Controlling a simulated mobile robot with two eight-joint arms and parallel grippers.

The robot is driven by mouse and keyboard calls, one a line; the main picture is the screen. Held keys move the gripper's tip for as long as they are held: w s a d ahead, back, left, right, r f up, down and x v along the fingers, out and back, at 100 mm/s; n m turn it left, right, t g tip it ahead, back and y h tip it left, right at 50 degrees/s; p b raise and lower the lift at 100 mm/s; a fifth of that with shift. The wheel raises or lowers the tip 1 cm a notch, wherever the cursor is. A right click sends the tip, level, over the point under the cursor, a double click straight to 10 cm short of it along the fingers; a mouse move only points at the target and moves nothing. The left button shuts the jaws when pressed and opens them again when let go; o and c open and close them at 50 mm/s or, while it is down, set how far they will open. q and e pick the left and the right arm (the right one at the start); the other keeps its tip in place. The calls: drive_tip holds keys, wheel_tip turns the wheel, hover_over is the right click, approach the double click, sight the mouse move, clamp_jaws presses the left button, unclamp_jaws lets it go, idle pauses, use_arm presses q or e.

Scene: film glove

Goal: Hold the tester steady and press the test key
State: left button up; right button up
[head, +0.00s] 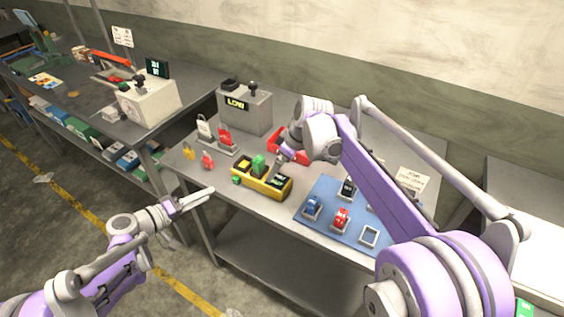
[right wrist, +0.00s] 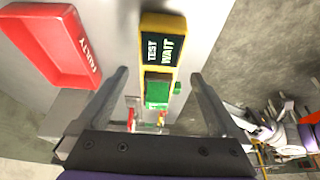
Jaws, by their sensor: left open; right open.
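The yellow tester (head: 267,186) lies on the grey workbench with a green block (head: 258,164) standing in it. A small green key (head: 236,180) shows at its near left side. In the right wrist view the tester (right wrist: 146,28) has a dark screen reading "TEST WAIT", and the green block (right wrist: 157,93) and a green key (right wrist: 177,88) show below it. My right gripper (head: 281,158) is open above the tester; its fingers (right wrist: 159,73) appear on either side of it, with no visible contact. My left gripper (head: 207,194) is open and empty, off the bench's front edge.
A red "FAULTY" tray (right wrist: 62,48) lies beside the tester. A blue mat (head: 326,220) with several small items in holders is to the right. A grey box reading "LOW" (head: 251,108) stands at the back.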

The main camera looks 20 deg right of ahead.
sight(261, 177)
drive_tip(key=x, duration=0.9)
clamp_jaws()
use_arm(q)
clamp_jaws()
idle(1.8)
